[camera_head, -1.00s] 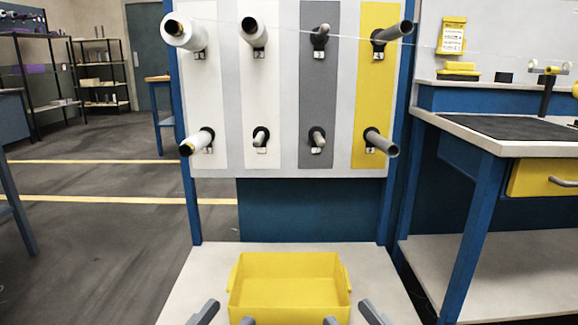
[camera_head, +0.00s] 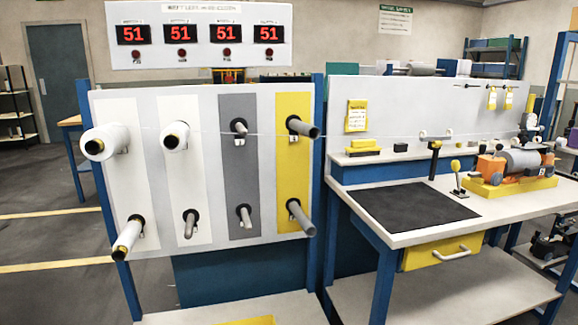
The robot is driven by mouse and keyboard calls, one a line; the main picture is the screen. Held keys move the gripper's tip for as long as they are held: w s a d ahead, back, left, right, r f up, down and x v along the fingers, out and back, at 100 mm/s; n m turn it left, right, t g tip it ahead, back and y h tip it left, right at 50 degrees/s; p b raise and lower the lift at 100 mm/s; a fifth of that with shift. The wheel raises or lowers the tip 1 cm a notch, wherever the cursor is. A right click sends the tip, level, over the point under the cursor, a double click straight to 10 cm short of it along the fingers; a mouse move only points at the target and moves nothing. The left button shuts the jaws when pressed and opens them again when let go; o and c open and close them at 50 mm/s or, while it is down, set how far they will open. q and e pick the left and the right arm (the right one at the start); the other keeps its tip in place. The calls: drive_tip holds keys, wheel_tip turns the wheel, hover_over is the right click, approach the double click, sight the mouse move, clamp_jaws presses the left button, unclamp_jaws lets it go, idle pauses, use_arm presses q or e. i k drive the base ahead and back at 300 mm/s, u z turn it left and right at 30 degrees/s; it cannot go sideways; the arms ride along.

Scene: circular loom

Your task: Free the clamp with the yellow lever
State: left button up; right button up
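On the workbench at the right, a small lever with a yellow knob (camera_head: 455,165) stands upright on a pale foot. To its right is an orange device (camera_head: 489,168) on a yellow base plate (camera_head: 505,189), with a grey cylinder (camera_head: 521,161) lying across it. I cannot tell at this size which of these is the clamp, or whether it is closed. A dark post (camera_head: 435,160) with a yellow top stands to the left of the lever. Neither of my grippers is in view.
A dark mat (camera_head: 413,206) covers the bench's left part and looks clear. A spool rack (camera_head: 218,101) with pegs and a few white rolls stands at the left. A yellow drawer (camera_head: 425,253) with a grey handle is under the bench top.

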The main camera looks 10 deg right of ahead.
sight(455, 165)
drive_tip(key=z, duration=2.05)
drive_tip(key=i, duration=1.85)
drive_tip(key=u, duration=1.8)
